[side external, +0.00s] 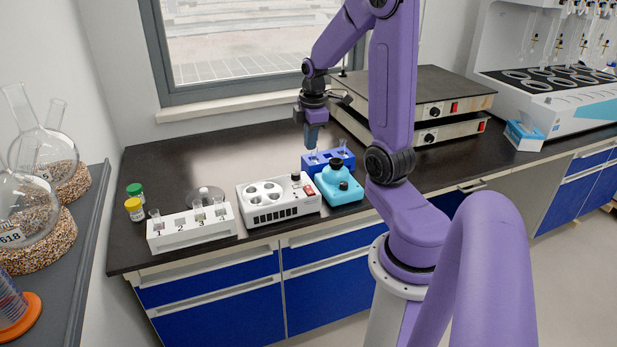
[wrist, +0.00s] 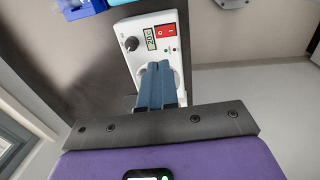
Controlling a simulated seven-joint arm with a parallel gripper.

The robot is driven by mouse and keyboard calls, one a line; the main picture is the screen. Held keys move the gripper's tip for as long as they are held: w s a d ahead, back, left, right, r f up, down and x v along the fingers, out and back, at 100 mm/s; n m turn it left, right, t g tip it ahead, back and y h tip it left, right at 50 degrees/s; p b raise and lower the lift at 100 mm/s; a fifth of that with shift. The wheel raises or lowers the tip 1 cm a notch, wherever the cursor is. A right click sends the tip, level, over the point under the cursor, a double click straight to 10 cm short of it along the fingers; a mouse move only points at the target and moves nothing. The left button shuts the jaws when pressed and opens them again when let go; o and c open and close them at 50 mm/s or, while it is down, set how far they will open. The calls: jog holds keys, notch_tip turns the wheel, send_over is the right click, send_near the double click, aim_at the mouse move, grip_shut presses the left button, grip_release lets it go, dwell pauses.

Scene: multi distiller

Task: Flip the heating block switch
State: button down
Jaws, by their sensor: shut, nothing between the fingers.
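The heating block (side external: 262,208) is a white box with round wells and a dark knob, standing on the black bench near its front edge. Its red switch (side external: 309,190) is small in the side view. In the wrist view, the red switch (wrist: 166,31) sits beside a small lit display (wrist: 150,38) and a black knob (wrist: 131,43). My gripper (side external: 311,146) points down above the bench, higher than the block. In the wrist view, the gripper's fingers (wrist: 160,66) are together and empty. They overlap the wells in the picture, with the switch visible beyond the tips.
A white numbered rack (side external: 190,230) stands left of the block. A turquoise device (side external: 340,190) is close on its right, with a blue rack (side external: 316,160) behind. Stacked hot plates (side external: 430,100) stand at the back. The bench at back left is clear.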

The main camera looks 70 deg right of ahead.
aim_at(308, 188)
jog(key=f, duration=0.9)
jog(key=w+d+f, duration=0.1)
jog(key=f, duration=0.3)
jog(key=shift+w+d+f, duration=0.1)
jog(key=shift+f, duration=0.3)
jog(key=shift+f, duration=0.2)
jog(key=shift+s+a+r, duration=0.1)
jog(key=shift+s+a, duration=0.45)
jog(key=shift+s, duration=0.05)
jog(key=shift+w+r, duration=0.1)
jog(key=shift+r, duration=0.1)
jog(key=shift+r, duration=0.2)
notch_tip(308, 188, up, 13)
jog(key=s+a, duration=0.1)
jog(key=shift+s, duration=0.15)
dwell(0.4)
